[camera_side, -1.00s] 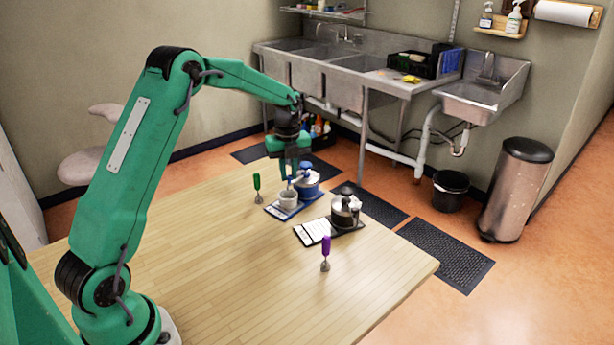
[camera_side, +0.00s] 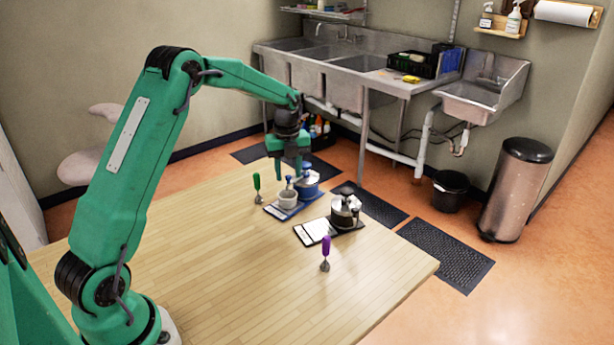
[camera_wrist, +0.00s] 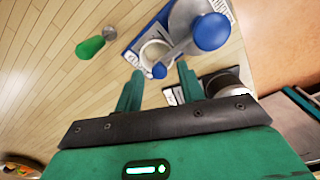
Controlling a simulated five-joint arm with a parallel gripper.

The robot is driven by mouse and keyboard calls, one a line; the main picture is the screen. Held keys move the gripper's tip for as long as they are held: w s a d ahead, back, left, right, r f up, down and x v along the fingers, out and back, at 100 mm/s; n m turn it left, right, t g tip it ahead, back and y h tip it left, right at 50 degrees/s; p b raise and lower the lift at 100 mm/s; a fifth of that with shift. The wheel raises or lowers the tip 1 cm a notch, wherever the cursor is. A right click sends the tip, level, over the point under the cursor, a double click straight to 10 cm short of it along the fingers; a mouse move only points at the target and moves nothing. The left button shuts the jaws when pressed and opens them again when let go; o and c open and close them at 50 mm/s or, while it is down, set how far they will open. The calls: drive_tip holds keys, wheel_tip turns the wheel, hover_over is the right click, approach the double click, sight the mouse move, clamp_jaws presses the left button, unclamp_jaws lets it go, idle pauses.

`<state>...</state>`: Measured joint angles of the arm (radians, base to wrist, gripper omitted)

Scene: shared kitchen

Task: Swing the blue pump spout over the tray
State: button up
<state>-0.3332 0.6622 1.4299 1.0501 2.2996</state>
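The blue pump (camera_side: 308,184) is a rounded silver-and-blue body at the back of a blue tray (camera_side: 278,212) with a white label. In the wrist view, its blue knob (camera_wrist: 210,32) sits at one end of a silver arm, and the blue-tipped spout (camera_wrist: 160,70) sits at the other. A small pale cup (camera_side: 288,200) stands on the tray beside the pump; the spout tip appears at its rim. My gripper (camera_side: 289,172) is open above the cup, fingers pointing down. In the wrist view, the spout tip shows between the fingertips; contact cannot be told.
A dark tray (camera_side: 314,232) with a black-topped pot (camera_side: 345,207) stands to the right. The near wooden table (camera_side: 210,270) is clear.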

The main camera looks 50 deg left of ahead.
sight(289, 178)
drive_tip(key=shift+r, duration=3.85)
drive_tip(key=s+d+r+n+t, duration=0.3)
drive_tip(key=s+d+r+n, duration=0.7)
drive_tip(key=s+d, duration=0.15)
drive_tip(key=s+d+f+n+t, duration=0.1)
drive_tip(key=s+d+n, duration=0.2)
drive_tip(key=s+n, duration=0.3)
drive_tip(key=s+d+f+n+t, duration=0.1)
drive_tip(key=s+d+n, duration=0.2)
drive_tip(key=s+n, duration=0.3)
drive_tip(key=shift+s+f+n+t, duration=0.15)
drive_tip(key=shift+s+n+t, duration=0.15)
drive_tip(key=shift+s, duration=2.3)
